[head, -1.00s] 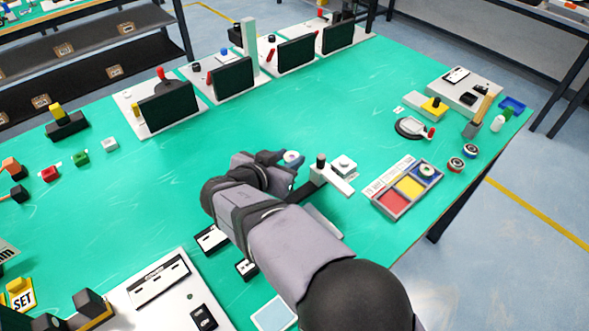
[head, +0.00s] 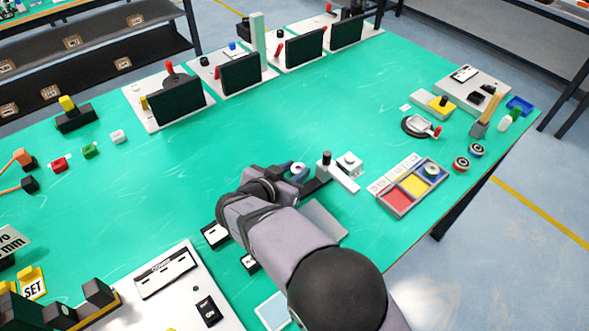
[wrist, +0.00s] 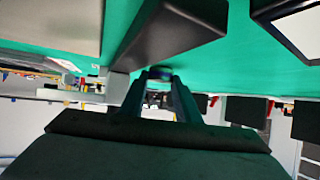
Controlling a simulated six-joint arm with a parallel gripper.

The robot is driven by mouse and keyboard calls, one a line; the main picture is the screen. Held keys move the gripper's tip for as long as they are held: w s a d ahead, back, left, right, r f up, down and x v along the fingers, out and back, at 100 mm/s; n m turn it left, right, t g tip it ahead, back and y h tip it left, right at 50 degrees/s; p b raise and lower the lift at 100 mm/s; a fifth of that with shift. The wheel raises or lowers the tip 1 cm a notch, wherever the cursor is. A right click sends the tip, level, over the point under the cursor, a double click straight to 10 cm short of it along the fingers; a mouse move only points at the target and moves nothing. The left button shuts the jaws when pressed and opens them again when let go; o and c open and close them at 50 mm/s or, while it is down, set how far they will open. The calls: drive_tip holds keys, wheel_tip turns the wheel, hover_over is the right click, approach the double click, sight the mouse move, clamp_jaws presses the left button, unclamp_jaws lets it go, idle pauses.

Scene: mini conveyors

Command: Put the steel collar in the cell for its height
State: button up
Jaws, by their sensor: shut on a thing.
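The steel collar (head: 298,169) is a small pale ring with a dark centre, held at the fingertips of my gripper (head: 294,173) in the head view. In the wrist view the two fingers (wrist: 160,78) close on a small dark, bluish piece, partly hidden between them. The sorting tray (head: 384,207) stands to the right, with a red cell (head: 398,198), a yellow cell (head: 413,185) and a third cell that holds a ring (head: 431,170). White label cards (head: 392,176) line its far-left side; their writing is too small to read.
A gauge-like stand (head: 345,180) with a black-topped post is just right of my gripper. Two loose rings (head: 461,163) (head: 476,150) lie right of the tray. A round dish with a red-tipped handle (head: 420,127) is behind it. The mat's middle is clear.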

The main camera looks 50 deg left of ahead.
drive_tip(key=shift+f+b, duration=0.15)
drive_tip(key=shift+b, duration=0.2)
drive_tip(key=o, duration=0.9)
drive_tip(key=shift+r+p, duration=0.3)
drive_tip(key=shift+p, duration=0.25)
drive_tip(key=shift+o, duration=0.2)
drive_tip(key=b+v, duration=0.2)
drive_tip(key=v, duration=1)
drive_tip(key=shift+f+b, duration=0.15)
drive_tip(key=shift+b, duration=0.2)
